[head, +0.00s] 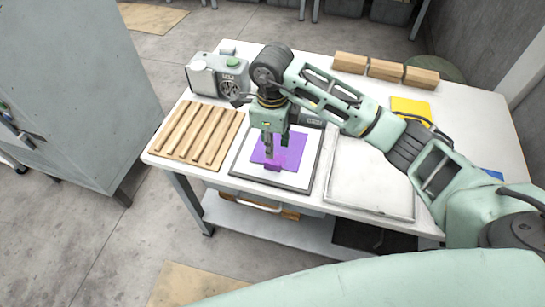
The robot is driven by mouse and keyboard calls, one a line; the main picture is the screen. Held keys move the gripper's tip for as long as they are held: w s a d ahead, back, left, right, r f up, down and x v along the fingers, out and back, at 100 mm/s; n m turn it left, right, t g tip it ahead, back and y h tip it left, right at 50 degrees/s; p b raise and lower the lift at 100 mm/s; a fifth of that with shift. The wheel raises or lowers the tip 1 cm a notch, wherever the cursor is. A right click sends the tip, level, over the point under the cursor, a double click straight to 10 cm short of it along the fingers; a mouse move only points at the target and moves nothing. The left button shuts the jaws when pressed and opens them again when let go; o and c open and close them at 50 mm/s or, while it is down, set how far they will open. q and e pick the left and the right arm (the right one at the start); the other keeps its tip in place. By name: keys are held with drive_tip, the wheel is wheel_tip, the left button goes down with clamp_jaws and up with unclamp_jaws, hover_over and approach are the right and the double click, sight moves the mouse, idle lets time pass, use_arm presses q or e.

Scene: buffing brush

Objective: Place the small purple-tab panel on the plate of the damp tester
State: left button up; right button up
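The small purple panel (292,151) is over the white plate of a dark-framed device (245,172) that I take to be the damp tester. It appears flat, with a brighter purple tab (272,168) at its near edge. I cannot tell whether the panel rests on the plate or is held just above it. My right gripper (268,155) points down at the tab and covers part of the panel. Its fingertips are at or just above the tab, and their grip is too small to make out. My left gripper is not in view.
A slatted wooden rack (198,134) lies left of the tester, with a grey-green machine (217,76) behind it. A pale framed tray (372,182) is to the right. Wooden blocks (386,70) line the back edge. A yellow sheet (411,109) lies beyond my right arm.

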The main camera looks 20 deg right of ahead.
wheel_tip(320, 180, up, 4)
drive_tip(key=shift+f+b, duration=0.1)
drive_tip(key=shift+b, duration=0.2)
idle(1.9)
